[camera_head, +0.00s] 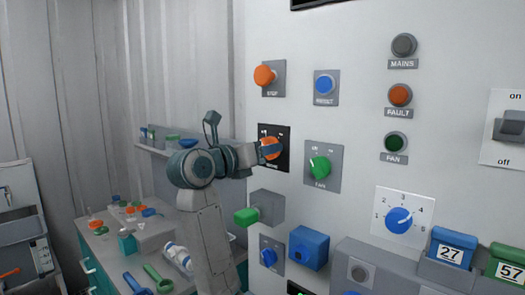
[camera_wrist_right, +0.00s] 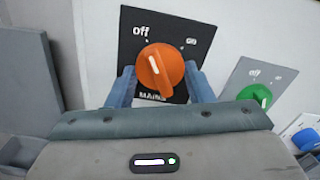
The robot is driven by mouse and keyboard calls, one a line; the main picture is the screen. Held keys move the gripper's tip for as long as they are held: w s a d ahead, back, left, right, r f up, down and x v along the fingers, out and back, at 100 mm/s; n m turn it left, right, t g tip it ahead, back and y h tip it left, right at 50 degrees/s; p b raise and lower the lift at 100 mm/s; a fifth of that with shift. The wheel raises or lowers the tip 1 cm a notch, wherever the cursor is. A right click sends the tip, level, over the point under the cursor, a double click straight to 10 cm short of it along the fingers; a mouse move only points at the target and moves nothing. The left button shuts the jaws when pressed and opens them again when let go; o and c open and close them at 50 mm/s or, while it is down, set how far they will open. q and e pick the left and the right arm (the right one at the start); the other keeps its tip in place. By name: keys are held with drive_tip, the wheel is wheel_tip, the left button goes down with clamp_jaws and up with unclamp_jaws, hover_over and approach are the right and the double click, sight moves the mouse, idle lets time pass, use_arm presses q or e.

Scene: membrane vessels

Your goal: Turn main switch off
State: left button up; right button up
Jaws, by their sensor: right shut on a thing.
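The main switch is an orange rotary knob (camera_head: 270,147) on a black plate on the white panel. In the right wrist view the knob (camera_wrist_right: 160,70) has a white pointer leaning up and left, toward the "off" mark; "on" is at the plate's upper right. The plate's lower label is partly covered. My right gripper (camera_head: 268,154) is at the plate, its two blue fingers (camera_wrist_right: 161,84) on either side of the knob, shut on it. My left gripper is not in view.
A green fan knob (camera_head: 320,168) is close to the right of the main switch. An orange stop button (camera_head: 264,76) is above, and a green-handled grey box (camera_head: 266,207) is below. A cluttered bench (camera_head: 110,240) stands at left.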

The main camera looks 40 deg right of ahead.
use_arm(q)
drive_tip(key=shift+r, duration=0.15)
use_arm(e)
drive_tip(key=shift+n, duration=0.6)
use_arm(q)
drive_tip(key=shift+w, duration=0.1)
use_arm(e)
drive_tip(key=shift+n, duration=0.3)
drive_tip(key=o, duration=1)
drive_tip(key=shift+c, duration=0.2)
use_arm(q)
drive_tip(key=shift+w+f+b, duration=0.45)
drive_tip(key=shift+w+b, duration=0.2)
drive_tip(key=shift+b, duration=0.1)
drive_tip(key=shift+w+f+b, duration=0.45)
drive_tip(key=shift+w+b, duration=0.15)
drive_tip(key=shift+b, duration=0.15)
use_arm(e)
drive_tip(key=a, duration=1)
drive_tip(key=shift+s+a, duration=0.4)
drive_tip(key=shift+s, duration=0.05)
